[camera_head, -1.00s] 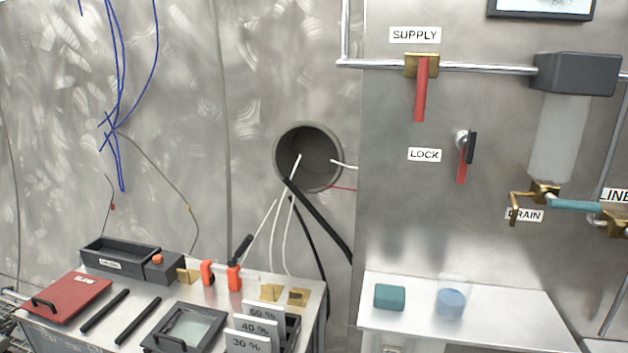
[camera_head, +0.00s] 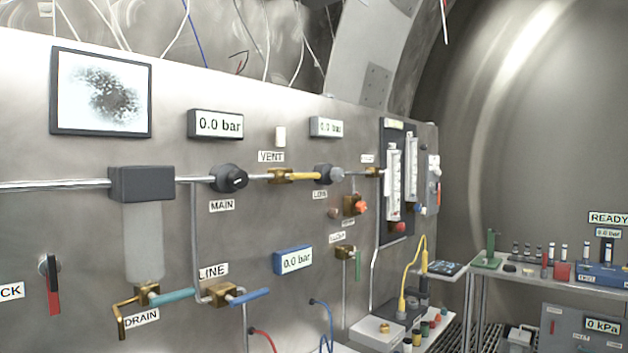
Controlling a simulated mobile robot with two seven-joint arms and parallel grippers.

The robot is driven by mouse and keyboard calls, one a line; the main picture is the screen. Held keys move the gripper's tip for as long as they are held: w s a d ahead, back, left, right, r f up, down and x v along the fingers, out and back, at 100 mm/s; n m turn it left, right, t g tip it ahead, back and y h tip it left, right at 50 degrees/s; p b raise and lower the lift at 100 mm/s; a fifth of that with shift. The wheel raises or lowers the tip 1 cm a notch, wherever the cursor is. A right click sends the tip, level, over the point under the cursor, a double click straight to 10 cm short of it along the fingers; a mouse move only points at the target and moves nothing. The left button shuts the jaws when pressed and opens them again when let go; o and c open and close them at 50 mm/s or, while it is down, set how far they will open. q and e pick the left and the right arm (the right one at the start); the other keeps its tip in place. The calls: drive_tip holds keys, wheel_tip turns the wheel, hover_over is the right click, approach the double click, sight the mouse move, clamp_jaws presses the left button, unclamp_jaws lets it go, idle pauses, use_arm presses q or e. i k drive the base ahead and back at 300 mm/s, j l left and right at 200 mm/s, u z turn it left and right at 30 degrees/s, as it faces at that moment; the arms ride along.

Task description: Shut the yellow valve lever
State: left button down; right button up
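The yellow valve lever (camera_head: 305,176) is on a brass valve (camera_head: 280,175) below the VENT label (camera_head: 271,157). It points right and lies in line with the horizontal pipe, between the black MAIN knob (camera_head: 229,178) and the LOW knob (camera_head: 323,174). Neither of my grippers is in view, and nothing touches the lever.
A blue lever (camera_head: 250,295) sits on the LINE valve, and a teal lever (camera_head: 172,297) on the DRAIN valve. Two grey gauges (camera_head: 215,124) above the pipe and a blue gauge (camera_head: 293,260) below stick out from the panel. A bench with vials (camera_head: 560,271) stands at right.

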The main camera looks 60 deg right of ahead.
sight(301, 175)
drive_tip(key=z, duration=1.9)
drive_tip(key=i+l, duration=0.35)
drive_tip(key=l, duration=0.15)
drive_tip(key=i+l, duration=0.35)
drive_tip(key=l, duration=0.15)
drive_tip(key=i+l+z, duration=0.1)
drive_tip(key=i+l, duration=0.25)
drive_tip(key=l, duration=0.2)
